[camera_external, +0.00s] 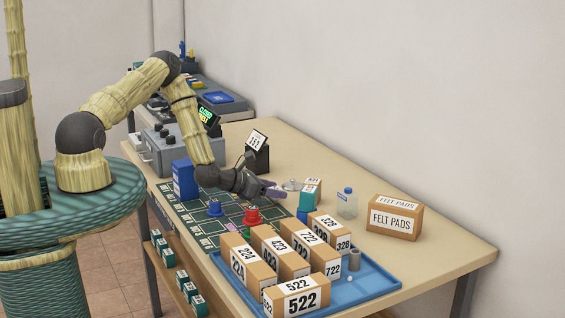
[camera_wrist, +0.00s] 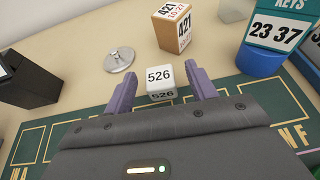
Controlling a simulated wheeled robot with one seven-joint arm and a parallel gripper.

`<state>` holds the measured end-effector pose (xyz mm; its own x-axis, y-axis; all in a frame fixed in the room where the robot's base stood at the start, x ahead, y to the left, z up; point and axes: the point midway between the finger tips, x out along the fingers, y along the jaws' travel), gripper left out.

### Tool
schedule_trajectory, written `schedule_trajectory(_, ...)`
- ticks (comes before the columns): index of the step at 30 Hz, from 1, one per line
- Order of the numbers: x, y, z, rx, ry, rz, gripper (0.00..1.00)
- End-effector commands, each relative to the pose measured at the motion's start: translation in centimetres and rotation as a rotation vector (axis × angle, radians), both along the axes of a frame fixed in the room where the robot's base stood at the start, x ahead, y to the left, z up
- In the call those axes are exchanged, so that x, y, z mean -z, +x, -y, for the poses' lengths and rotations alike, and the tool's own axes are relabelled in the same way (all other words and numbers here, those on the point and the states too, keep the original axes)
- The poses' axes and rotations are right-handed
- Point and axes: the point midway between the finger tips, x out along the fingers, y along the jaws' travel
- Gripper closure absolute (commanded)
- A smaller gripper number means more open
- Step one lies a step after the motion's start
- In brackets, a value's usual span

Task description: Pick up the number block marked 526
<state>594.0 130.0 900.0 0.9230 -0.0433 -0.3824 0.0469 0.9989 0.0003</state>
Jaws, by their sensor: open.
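The white number block marked 526 (camera_wrist: 160,77) sits on the table at the edge of the green mat in the wrist view. It lies between and just beyond the purple fingertips of my gripper (camera_wrist: 158,82). The fingers are apart, one on each side, with nothing held. In the external view my gripper (camera_external: 275,193) hangs low over the far edge of the green mat. I cannot make out the 526 block there; the gripper seems to cover it.
A metal lid (camera_wrist: 120,59), a 421 box (camera_wrist: 174,26) and a teal KEYS block (camera_wrist: 275,25) stand beyond. A dark stand (camera_wrist: 27,80) is at left. A blue tray (camera_external: 385,284) holds several numbered boxes. A red piece (camera_external: 252,217) stands on the mat (camera_external: 190,213).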

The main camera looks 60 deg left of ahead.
Motion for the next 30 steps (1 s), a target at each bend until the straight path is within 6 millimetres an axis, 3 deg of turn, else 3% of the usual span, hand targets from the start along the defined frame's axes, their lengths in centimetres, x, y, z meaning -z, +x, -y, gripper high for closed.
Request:
schedule_trajectory(8, 1.1, 2.7, 0.1, 0.001, 0.001, 0.000, 0.44)
schedule_trajectory(24, 1.3, 2.8, 0.1, 0.000, 0.000, 0.000, 0.44)
schedule_trajectory(25, 1.3, 2.8, 0.1, 0.000, 0.000, 0.000, 0.46)
schedule_trajectory(30, 1.3, 2.8, 0.1, 0.000, 0.000, 0.000, 0.79)
